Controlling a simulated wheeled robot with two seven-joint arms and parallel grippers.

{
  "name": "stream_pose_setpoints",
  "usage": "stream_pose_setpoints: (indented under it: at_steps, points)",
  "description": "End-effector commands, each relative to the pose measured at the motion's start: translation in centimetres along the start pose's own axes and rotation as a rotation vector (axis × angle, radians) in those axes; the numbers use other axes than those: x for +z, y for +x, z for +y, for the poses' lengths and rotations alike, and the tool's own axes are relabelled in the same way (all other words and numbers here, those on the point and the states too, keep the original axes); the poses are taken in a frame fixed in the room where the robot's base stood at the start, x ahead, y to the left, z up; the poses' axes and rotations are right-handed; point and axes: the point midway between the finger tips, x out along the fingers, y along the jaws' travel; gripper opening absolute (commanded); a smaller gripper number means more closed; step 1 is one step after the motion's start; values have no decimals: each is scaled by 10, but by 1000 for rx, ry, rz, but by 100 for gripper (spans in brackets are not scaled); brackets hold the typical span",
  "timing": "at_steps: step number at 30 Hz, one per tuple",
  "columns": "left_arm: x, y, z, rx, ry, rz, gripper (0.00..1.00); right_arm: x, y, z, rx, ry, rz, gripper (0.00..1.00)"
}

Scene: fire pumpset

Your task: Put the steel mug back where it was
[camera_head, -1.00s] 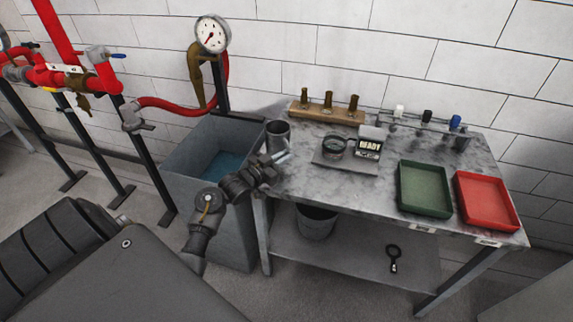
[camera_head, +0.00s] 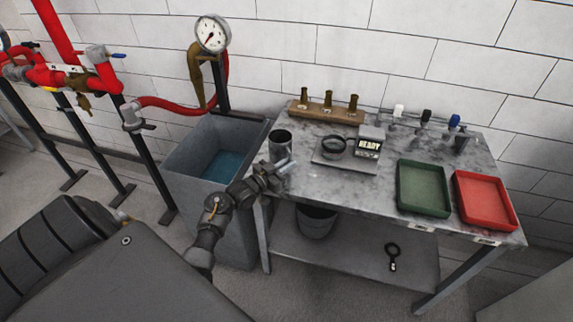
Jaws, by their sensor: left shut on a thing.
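The steel mug (camera_head: 280,146) is a grey open-topped cylinder, upright at the left end of the grey marbled table (camera_head: 300,198), near the water tank. My left gripper (camera_head: 280,169) reaches in from the lower left and is shut on the mug at its near side. The gripper hides the lower part of the mug, so I cannot tell whether its base touches the tabletop. My right gripper is not in view.
A scale (camera_head: 345,163) holding a dark ring (camera_head: 334,148) stands beside a READY display (camera_head: 368,147). A brass-fitting rack (camera_head: 327,115) is behind. Green (camera_head: 424,188) and red (camera_head: 486,200) trays sit right. The water tank (camera_head: 213,160) adjoins the table's left end.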

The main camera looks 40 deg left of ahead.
Motion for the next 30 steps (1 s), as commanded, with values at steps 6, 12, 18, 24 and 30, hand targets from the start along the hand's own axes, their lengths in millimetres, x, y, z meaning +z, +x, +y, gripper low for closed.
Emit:
stream_pose_setpoints:
  at_steps: [6, 12, 18, 24, 30]
  points:
    - [3, 0, 0, 0, 0, -1, 24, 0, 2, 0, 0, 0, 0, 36]
    - [3, 0, 0, 0, 0, -1, 31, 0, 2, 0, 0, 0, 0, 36]
    - [-3, 0, 0, 0, 0, 0, 31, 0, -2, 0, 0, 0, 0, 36]
    - [2, -31, 0, 1, 2, -3, 31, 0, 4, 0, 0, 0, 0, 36]
    - [2, -75, 0, 0, 2, -4, 31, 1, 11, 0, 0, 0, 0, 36]
